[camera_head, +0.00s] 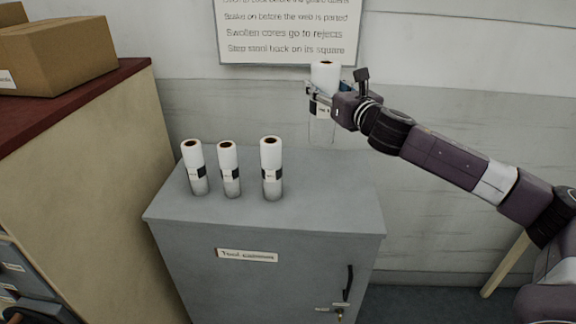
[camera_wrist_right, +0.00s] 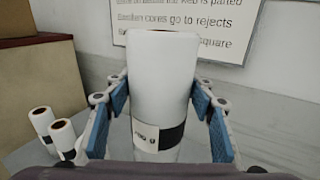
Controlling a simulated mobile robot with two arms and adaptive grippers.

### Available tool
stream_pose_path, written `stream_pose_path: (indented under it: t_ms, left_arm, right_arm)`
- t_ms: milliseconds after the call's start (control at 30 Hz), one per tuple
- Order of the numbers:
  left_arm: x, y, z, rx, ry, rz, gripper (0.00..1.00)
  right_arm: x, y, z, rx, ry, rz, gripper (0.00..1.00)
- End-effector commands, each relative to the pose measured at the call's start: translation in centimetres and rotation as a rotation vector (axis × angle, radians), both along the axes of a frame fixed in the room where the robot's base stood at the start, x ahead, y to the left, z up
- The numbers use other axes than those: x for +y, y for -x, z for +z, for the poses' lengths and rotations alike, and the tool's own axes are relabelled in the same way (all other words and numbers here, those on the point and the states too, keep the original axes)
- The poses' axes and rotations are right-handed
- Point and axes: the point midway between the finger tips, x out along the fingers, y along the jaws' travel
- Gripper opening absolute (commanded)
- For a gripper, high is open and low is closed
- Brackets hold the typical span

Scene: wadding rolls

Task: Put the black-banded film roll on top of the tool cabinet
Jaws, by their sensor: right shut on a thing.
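My right gripper (camera_head: 322,92) is shut on a white film roll (camera_head: 325,76) with a black band and a white label. The roll is upright, above the back right part of the grey tool cabinet (camera_head: 330,205). In the right wrist view the same roll (camera_wrist_right: 158,80) stands between the blue finger pads of the gripper (camera_wrist_right: 160,115). Its lower end looks see-through or pale, and I cannot tell its exact gap to the cabinet top. My left gripper is not in view.
Three similar banded rolls stand on the cabinet top: left (camera_head: 194,168), middle (camera_head: 229,170) and right (camera_head: 271,168). The cabinet's right part is clear. A taller cabinet with a red top (camera_head: 75,97) and cardboard boxes (camera_head: 60,52) is at left. A sign (camera_head: 288,30) hangs behind.

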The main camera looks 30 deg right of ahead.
Motion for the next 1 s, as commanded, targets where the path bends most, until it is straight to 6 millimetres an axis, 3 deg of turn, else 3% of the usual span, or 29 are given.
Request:
stream_pose_path:
  t_ms: [533,833,1000]
  left_arm:
    - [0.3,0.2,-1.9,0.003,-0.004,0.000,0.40]
    - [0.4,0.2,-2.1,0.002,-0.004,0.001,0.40]
    - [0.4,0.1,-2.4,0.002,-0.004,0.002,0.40]
  right_arm:
    - [0.1,0.0,-12.4,0.001,-0.001,0.001,0.00]
    - [0.1,0.0,-15.0,-0.004,0.000,0.001,0.00]
    - [0.1,0.0,-17.6,-0.001,-0.002,0.001,0.00]
